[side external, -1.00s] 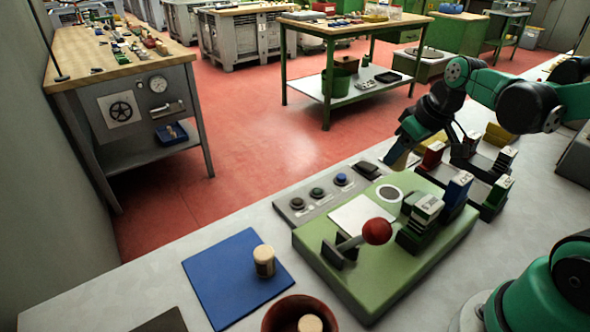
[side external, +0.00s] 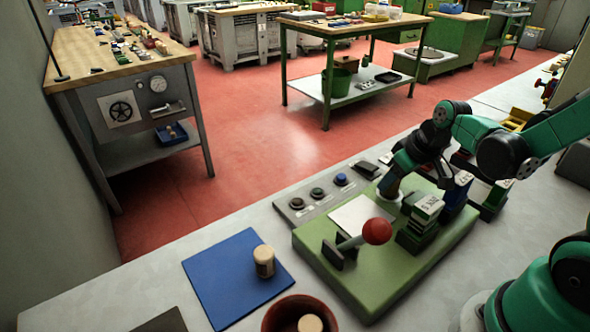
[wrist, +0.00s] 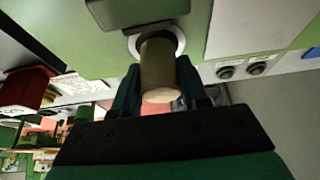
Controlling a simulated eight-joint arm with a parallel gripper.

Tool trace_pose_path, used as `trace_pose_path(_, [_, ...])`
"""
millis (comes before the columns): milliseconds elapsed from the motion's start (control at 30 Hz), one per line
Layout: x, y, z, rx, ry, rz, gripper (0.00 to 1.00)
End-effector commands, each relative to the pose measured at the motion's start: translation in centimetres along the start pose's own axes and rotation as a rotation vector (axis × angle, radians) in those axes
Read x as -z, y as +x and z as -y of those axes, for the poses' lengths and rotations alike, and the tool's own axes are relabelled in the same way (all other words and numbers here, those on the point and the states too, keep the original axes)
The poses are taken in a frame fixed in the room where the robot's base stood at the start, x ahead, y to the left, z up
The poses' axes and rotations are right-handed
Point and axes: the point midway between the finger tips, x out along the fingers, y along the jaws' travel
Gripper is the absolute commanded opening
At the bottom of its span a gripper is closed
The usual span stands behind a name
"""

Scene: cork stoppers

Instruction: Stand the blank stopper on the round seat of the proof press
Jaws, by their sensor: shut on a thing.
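The proof press is a green base (side external: 375,290) with a red-knobbed lever (side external: 377,231) and a pale square plate. Its round seat (wrist: 176,36) shows as a white ring in the wrist view. My gripper (wrist: 160,85) is shut on a plain brown cork stopper (wrist: 160,65), whose far end overlaps the seat. I cannot tell whether it touches. In the side view my gripper (side external: 391,183) is low over the seat at the press's back edge, and hides most of the seat and the stopper.
A dark block with white labels (side external: 424,216) and a blue block stand on the press, close to my gripper. A button panel (side external: 317,194) lies behind the press. Another stopper (side external: 263,260) stands on a blue mat (side external: 222,285); a brown bowl (side external: 275,318) holds one more.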

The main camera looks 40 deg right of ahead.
Motion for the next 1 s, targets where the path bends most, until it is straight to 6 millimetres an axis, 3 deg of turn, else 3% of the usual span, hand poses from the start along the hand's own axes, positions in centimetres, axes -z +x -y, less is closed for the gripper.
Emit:
trace_pose_path(100, [-0.1, 0.3, 0.0, 0.0, 0.0, 0.0, 0.0])
trace_pose_path(133, [-0.1, 0.3, 0.0, 0.0, 0.0, 0.0, 0.47])
trace_pose_path(200, [-0.1, 0.2, 0.0, 0.0, 0.0, 0.0, 0.67])
trace_pose_path(233, [-0.1, 0.2, 0.0, 0.0, 0.0, 0.0, 0.7])
trace_pose_path(667, [0.0, -0.3, 0.0, 0.0, 0.0, 0.0, 0.7])
trace_pose_path(1000, [0.0, -3.8, 0.0, 0.0, 0.001, 0.0, 0.7])
